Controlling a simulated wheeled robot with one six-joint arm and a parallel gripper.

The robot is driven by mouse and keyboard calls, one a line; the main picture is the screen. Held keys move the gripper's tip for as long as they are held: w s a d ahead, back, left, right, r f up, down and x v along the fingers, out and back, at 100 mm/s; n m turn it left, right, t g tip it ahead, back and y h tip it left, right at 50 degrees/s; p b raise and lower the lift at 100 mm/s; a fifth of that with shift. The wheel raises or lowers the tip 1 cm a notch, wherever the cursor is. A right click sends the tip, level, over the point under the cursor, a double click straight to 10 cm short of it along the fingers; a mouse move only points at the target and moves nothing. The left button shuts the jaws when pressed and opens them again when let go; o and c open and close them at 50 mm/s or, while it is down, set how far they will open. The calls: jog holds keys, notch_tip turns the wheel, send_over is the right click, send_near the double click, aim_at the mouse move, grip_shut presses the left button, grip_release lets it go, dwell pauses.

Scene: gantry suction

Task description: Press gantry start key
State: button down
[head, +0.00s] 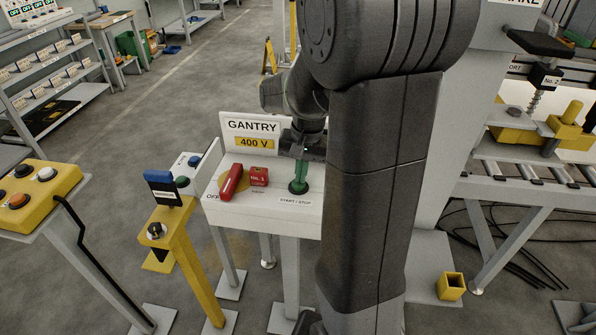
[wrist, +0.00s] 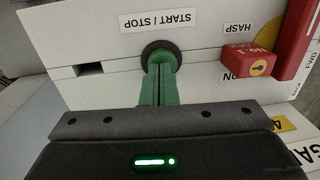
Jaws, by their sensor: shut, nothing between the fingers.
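The gantry start key sits at the START / STOP label on the white GANTRY panel (head: 222,205), as a green key in a round black collar (head: 292,188); the collar also shows in the wrist view (wrist: 150,49). My gripper (head: 302,179) points down at it with its green fingers shut and empty. In the wrist view the closed fingertips (wrist: 161,72) reach the collar and overlap the key. The fingers hide most of the key, so I cannot tell whether it is pressed in or only touched.
A red switch handle (head: 231,181) and a red No. 1 block (head: 259,177) stand left of the key on the panel. A yellow post (head: 181,246) with a blue-topped box and a yellow button box (head: 40,186) stand further left. A roller conveyor (head: 510,174) is at right.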

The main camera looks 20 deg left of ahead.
notch_tip(320, 180, up, 12)
jog(key=shift+w+d+b, duration=0.25)
jog(key=shift+d+b, duration=0.05)
jog(key=shift+d, duration=0.15)
dwell(0.9)
jog(key=f, duration=0.7)
jog(key=shift+s+a+f+p, duration=0.2)
jog(key=shift+a+f+p, duration=0.1)
jog(key=shift+f+p, duration=0.1)
jog(key=shift+a+f+b, duration=0.1)
jog(key=shift+a+b, duration=0.1)
jog(key=shift+b, duration=0.65)
jog(key=shift+d+b, duration=0.1)
jog(key=shift+b, duration=0.8)
notch_tip(320, 180, up, 9)
jog(key=shift+w+d+f, duration=0.2)
jog(key=shift+d, duration=0.15)
jog(key=shift+f, duration=0.15)
